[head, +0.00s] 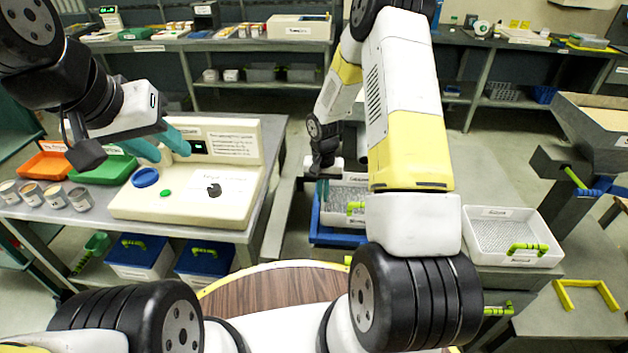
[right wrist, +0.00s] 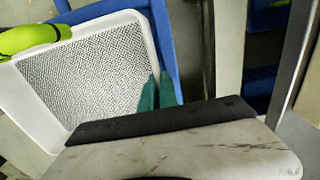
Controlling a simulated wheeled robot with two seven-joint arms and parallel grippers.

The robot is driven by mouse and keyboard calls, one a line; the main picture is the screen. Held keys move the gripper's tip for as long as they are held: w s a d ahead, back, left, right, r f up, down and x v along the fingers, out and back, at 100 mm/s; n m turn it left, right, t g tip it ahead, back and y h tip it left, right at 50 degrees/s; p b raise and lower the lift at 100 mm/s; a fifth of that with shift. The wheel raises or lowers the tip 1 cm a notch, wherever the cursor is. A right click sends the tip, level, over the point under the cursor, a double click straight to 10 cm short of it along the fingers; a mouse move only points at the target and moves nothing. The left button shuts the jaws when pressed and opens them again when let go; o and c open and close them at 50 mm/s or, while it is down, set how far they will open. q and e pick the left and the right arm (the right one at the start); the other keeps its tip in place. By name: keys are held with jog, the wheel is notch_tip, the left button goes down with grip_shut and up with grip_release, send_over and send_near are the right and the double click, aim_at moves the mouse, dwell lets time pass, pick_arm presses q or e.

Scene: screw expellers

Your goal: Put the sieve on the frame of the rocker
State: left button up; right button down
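A white rectangular sieve (head: 350,194) with a mesh floor and green handle is at centre in the head view, partly hidden behind my right arm. It fills the upper left of the right wrist view (right wrist: 90,75). A blue frame-like part (head: 322,233) lies beneath and around it; it also shows along the sieve's side in the right wrist view (right wrist: 168,40). I cannot tell whether the sieve rests on it. My right gripper's teal fingers (right wrist: 158,92) are close together with the sieve's rim between them. My left gripper (head: 168,146) is open and empty above the left table.
A second white sieve (head: 510,236) with a green handle sits on a stand at the right. A cream weighing device (head: 190,209), trays and several cans stand on the left table. A round wooden top (head: 275,290) is close in front. A yellow bracket (head: 585,296) lies at right.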

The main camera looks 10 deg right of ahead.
jog(key=shift+f, duration=1.4)
jog(key=c, duration=1.6)
grip_release()
jog(key=shift+f, duration=0.1)
notch_tip(320, 180, up, 12)
jog(key=shift+r, duration=0.1)
jog(key=s+r+t, duration=0.2)
jog(key=s+r, duration=0.1)
jog(key=r, duration=0.8)
jog(key=s+r+n+t, duration=0.1)
jog(key=s+r, duration=0.4)
jog(key=s, duration=0.2)
jog(key=s+a+r+n+t+y, duration=0.1)
jog(key=s+r, duration=0.5)
jog(key=s, duration=0.1)
jog(key=s+a+r+n+t+y, duration=0.1)
jog(key=s+r+t, duration=0.1)
jog(key=s+r, duration=0.4)
jog(key=shift+s+r+n, duration=0.15)
jog(key=shift+s+n, duration=0.25)
jog(key=shift+s, duration=0.25)
